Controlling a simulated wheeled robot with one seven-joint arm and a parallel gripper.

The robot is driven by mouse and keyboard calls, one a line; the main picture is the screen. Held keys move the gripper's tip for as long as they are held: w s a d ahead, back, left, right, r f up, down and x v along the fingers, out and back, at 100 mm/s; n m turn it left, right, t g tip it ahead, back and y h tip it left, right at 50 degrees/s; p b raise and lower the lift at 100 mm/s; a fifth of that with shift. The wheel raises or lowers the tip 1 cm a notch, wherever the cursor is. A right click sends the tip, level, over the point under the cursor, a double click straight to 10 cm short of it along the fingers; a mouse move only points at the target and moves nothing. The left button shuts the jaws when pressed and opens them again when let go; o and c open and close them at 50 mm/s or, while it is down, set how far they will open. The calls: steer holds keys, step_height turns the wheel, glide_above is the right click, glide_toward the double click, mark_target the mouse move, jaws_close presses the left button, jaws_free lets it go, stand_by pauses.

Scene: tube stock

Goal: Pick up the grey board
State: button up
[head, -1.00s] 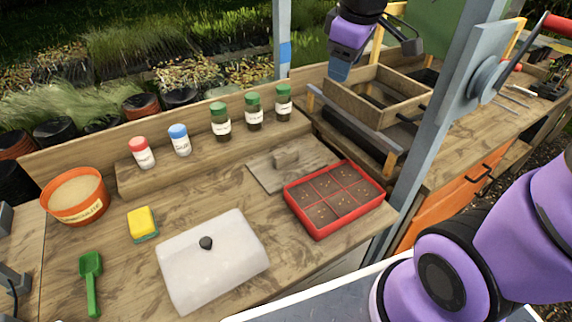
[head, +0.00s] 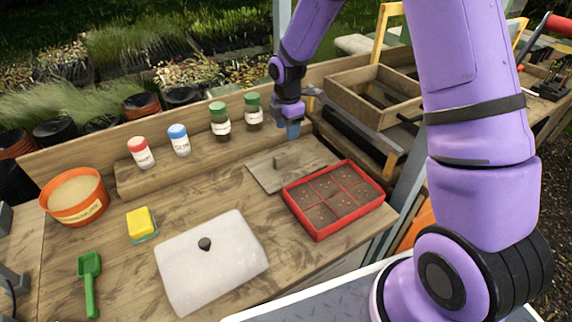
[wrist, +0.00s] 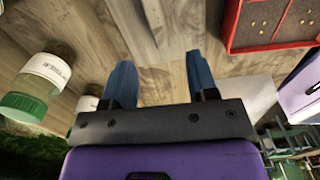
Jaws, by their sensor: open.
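The grey board (head: 272,179) is a flat plate with a small block handle (head: 279,162) standing on it. It lies on the wooden bench, left of and behind the red seed tray. My gripper (head: 292,132) is above the bench, just behind and above the board's back edge, apart from it. In the wrist view my gripper (wrist: 160,78) shows its two blue fingers spread, with nothing between them. Part of the board and its upright handle appear at the top of that view, their edges hard to tell from the bench.
The red tray (head: 318,233) stands close at the board's right. Green-lidded jars (head: 220,124) stand on the rear step; my arm hides that step's right end. A wooden crate (head: 350,95) is at the back right.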

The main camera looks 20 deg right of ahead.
mark_target(286, 152)
steer(key=shift+w+a+f+n, duration=0.1)
steer(key=shift+f+n, duration=0.05)
steer(key=shift+f, duration=0.35)
steer(key=shift+w+a+f+n, duration=0.1)
steer(key=shift+f+n, duration=0.05)
steer(key=shift+f, duration=0.35)
step_height(286, 152, down, 5)
steer(key=shift+f, duration=0.1)
steer(key=shift+w+d+f, duration=0.1)
steer(key=shift+w+f, duration=0.05)
steer(key=shift+f, duration=2.65)
steer(key=shift+c, duration=0.4)
jaws_close()
